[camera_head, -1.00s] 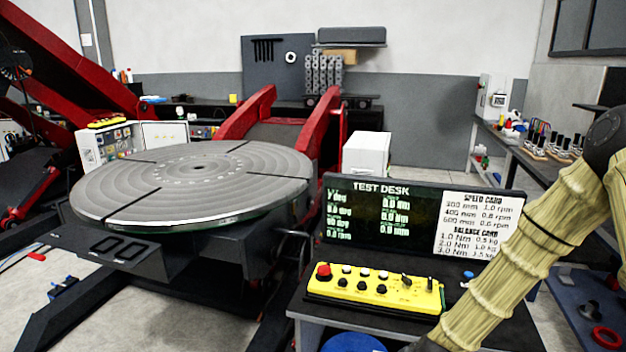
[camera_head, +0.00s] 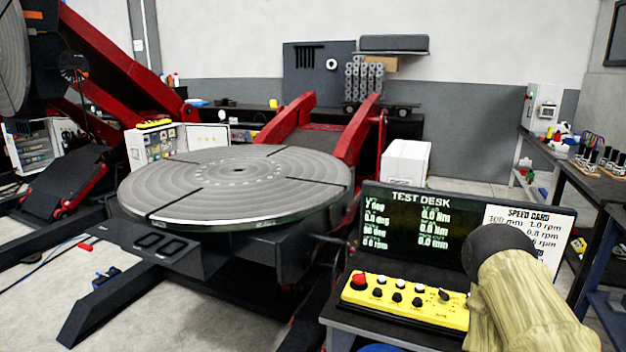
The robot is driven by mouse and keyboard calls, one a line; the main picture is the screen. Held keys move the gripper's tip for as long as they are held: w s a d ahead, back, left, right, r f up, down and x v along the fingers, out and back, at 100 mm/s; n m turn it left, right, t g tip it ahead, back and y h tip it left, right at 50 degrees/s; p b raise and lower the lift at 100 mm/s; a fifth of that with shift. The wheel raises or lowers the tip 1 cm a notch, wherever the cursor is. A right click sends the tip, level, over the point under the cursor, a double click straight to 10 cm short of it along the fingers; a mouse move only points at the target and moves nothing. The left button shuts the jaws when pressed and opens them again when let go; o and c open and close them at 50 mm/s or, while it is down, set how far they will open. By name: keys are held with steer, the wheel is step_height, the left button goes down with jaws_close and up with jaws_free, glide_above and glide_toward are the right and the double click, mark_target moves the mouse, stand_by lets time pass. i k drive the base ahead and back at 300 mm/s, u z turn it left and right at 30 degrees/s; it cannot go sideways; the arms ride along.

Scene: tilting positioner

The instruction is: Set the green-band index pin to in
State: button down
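I cannot make out a green-band index pin in this view. The positioner's round grey table (camera_head: 237,183) lies flat at centre left, with dark radial slots across its top. It rests on a dark base with a black front box (camera_head: 150,238). My gripper is not in view; only my arm, in a tan sleeve with a dark joint, shows at the lower right. It covers part of the test desk.
The test desk screen (camera_head: 420,222) stands right of the table, with a yellow button panel (camera_head: 405,299) before it. Red arms (camera_head: 357,137) rise behind the table. A workbench (camera_head: 570,165) runs along the right.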

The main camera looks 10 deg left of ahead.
mark_target(88, 248)
steer(key=u, duration=2.45)
steer(key=i, duration=1.25)
steer(key=u, duration=0.5)
steer(key=i, duration=1.25)
steer(key=z, duration=1.25)
steer(key=i, duration=0.55)
steer(key=z, duration=0.5)
